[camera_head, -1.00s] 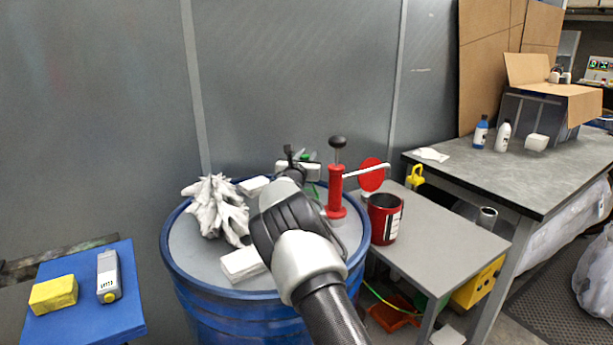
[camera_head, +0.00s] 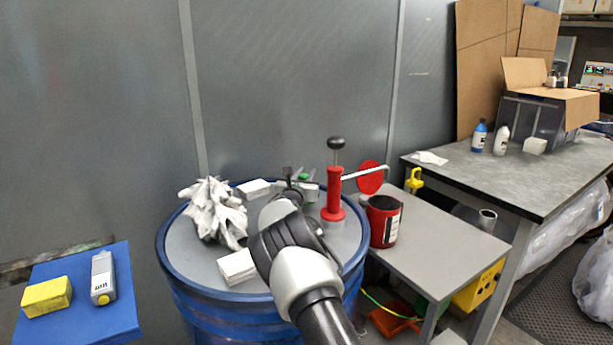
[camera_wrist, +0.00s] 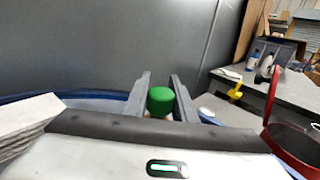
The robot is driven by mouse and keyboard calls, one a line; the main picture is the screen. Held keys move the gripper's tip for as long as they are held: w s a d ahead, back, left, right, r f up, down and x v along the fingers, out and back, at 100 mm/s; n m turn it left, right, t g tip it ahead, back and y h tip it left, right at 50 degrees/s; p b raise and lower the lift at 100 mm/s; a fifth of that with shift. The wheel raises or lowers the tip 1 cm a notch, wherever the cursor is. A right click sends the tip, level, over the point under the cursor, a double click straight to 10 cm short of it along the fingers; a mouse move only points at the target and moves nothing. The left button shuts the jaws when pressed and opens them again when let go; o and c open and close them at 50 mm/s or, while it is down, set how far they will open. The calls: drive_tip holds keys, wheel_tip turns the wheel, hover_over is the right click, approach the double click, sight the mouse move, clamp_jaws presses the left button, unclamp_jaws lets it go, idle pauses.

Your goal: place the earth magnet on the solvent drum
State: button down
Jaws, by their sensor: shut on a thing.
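The solvent drum (camera_head: 205,312) is a large blue drum with a grey top, in the middle of the head view. Its blue rim (camera_wrist: 85,97) also shows in the wrist view. My gripper (camera_head: 294,174) is over the back part of the drum top. In the wrist view my gripper (camera_wrist: 160,88) has its two fingers shut on a green cylindrical thing (camera_wrist: 160,101), which I take to be the earth magnet. Its green part (camera_head: 303,177) shows small in the head view. Its lower part is hidden, so I cannot tell whether it touches the drum top.
A blue stand (camera_head: 75,315) is at left.

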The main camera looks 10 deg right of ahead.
drive_tip(key=shift+f, duration=0.15)
drive_tip(key=c, duration=1.5)
unclamp_jaws()
drive_tip(key=shift+o, duration=0.2)
drive_tip(key=shift+r+p, duration=0.9)
drive_tip(key=shift+p, duration=0.1)
drive_tip(key=v, duration=1.2)
drive_tip(key=shift+f, duration=0.3)
